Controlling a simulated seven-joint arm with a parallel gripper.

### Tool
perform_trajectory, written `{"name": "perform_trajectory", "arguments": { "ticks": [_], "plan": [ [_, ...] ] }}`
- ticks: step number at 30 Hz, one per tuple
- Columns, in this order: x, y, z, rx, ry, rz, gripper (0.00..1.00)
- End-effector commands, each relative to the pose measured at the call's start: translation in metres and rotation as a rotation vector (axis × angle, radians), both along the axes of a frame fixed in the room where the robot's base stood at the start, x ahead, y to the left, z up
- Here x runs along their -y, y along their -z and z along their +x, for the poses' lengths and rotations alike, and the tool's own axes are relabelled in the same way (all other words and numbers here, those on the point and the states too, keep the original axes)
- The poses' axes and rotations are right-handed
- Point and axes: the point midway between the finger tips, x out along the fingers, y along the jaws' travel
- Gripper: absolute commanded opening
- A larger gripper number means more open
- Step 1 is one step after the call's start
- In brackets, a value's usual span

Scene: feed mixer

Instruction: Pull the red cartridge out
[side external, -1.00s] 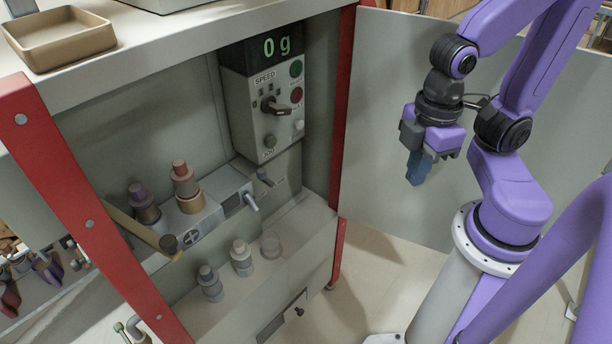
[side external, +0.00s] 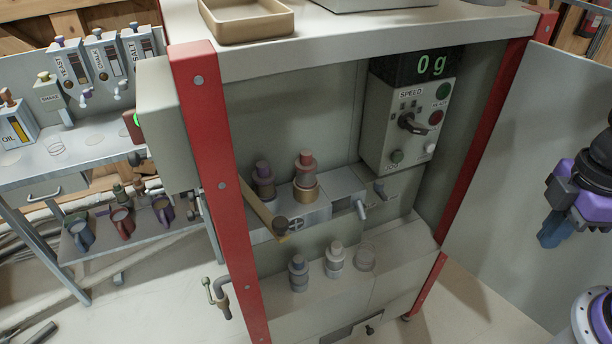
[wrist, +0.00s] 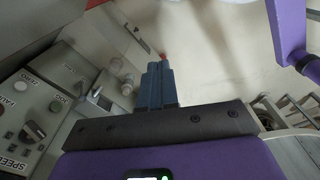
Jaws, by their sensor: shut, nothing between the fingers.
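The red cartridge (side external: 305,168) stands upright in a tan collar on a grey block (side external: 345,186) inside the cabinet. A dark purple cartridge (side external: 264,180) stands just left of it. A wooden lever (side external: 266,212) with a dark knob slopes in front of the block's left end. My gripper (side external: 550,238) is at the right edge, well apart from the cartridge, in front of the pale side panel. Its blue fingers point down, shut and empty. In the wrist view the shut fingers (wrist: 157,84) show with a small blurred red thing beyond their tips; I cannot tell what that is.
A blue-grey cartridge (side external: 298,272) and a pale one (side external: 335,260) stand on the lower ledge, left of an outlined empty spot. The control box (side external: 408,125) reads 0 g above right. A red post (side external: 490,135) stands between my gripper and the cabinet interior.

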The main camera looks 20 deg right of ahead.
Motion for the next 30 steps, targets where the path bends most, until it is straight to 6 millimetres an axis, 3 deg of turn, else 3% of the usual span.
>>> {"name": "perform_trajectory", "arguments": {
  "ticks": [1,5,9,21,30],
  "plan": [
    [0.000,0.000,0.000,0.000,0.000,0.000,0.00],
    [-0.004,0.002,0.004,0.003,0.008,0.010,0.42],
    [-0.030,0.013,0.024,0.020,0.051,0.073,0.86],
    [-0.137,0.062,0.146,0.202,0.313,0.396,0.86],
    [-0.174,0.091,0.238,0.438,0.511,0.586,0.86]
  ]
}}
